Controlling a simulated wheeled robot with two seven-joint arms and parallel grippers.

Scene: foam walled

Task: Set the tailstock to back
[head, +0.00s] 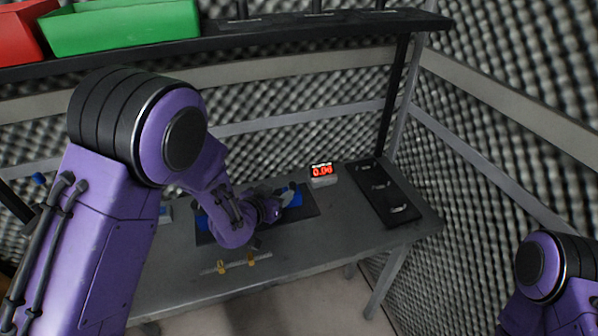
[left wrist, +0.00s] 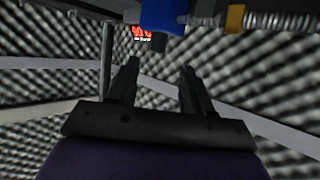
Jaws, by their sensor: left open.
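A blue block that looks like the tailstock (head: 292,195) stands on the right part of a dark mat on the workbench. In the left wrist view a blue body (left wrist: 160,38) hangs into the top edge, in front of the fingertips, with a grey shaft and a yellow band beside it. My left gripper (head: 270,210) is beside the blue block, partly hidden by my own wrist. In the left wrist view its fingers (left wrist: 158,75) are apart with nothing between them. My right arm shows at the lower right, but its gripper is out of view.
A red digital display (head: 322,171) stands behind the mat. A black panel with handles (head: 382,190) lies at the right of the bench (head: 345,232). Small yellow parts (head: 250,258) lie near the front edge. A shelf above holds a green bin (head: 120,30) and a red bin (head: 18,35).

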